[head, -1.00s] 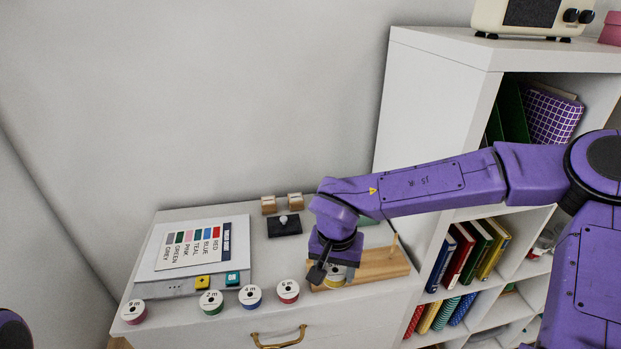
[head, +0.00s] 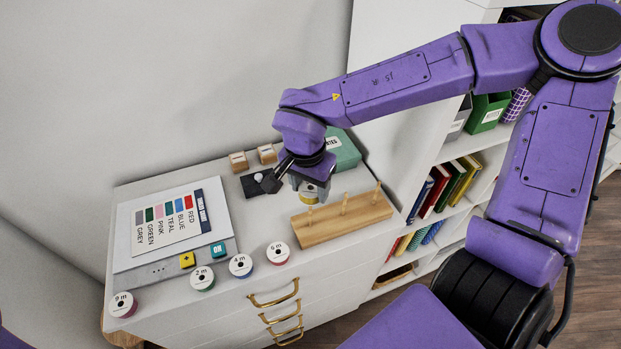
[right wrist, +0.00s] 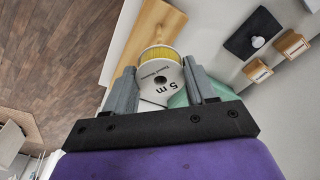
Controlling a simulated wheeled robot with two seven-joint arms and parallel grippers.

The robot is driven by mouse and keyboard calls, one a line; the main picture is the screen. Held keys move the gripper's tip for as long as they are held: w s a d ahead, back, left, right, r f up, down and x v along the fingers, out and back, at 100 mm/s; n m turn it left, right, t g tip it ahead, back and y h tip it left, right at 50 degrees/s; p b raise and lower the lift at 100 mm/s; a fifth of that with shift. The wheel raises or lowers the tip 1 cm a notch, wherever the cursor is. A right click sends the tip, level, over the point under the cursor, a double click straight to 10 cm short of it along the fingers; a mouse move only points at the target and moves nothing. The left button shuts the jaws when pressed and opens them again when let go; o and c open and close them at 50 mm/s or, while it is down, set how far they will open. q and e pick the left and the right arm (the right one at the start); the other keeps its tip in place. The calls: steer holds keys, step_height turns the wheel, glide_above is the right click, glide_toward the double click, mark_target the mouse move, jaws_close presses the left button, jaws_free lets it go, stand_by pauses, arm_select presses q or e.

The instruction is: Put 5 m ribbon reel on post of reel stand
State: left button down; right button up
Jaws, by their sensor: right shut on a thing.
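The 5 m ribbon reel (right wrist: 165,80), white-flanged with yellow ribbon, is between the fingers of my right gripper (right wrist: 163,88), which is shut on it. In the head view the right gripper (head: 309,187) holds the reel (head: 309,197) just behind the left end of the wooden reel stand (head: 330,230). The stand has upright posts, the left one (head: 310,215) close below the reel; no reel shows on them. The reel appears off the posts, but its exact height is unclear. In the right wrist view part of the stand (right wrist: 150,30) shows beyond the reel. My left gripper is not in view.
Several other reels stand along the cabinet's front edge, including the 2 m (head: 202,279), 4 m (head: 240,266) and 6 m (head: 278,253) ones. A colour chart (head: 165,222) lies left. A dark pad (head: 255,184), wooden blocks (head: 267,153) and a green box (head: 342,150) are behind.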

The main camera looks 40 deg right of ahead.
steer(key=shift+w+f+b, duration=0.35)
steer(key=shift+w+f, duration=0.1)
steer(key=shift+f, duration=0.25)
steer(key=shift+s+f+b, duration=0.3)
steer(key=shift+f+b, duration=0.55)
steer(key=shift+b, duration=0.45)
step_height(320, 180, down, 2)
steer(key=shift+f+b, duration=0.1)
steer(key=shift+b, duration=0.25)
steer(key=shift+s, duration=0.1)
steer(key=shift+f, duration=1.5)
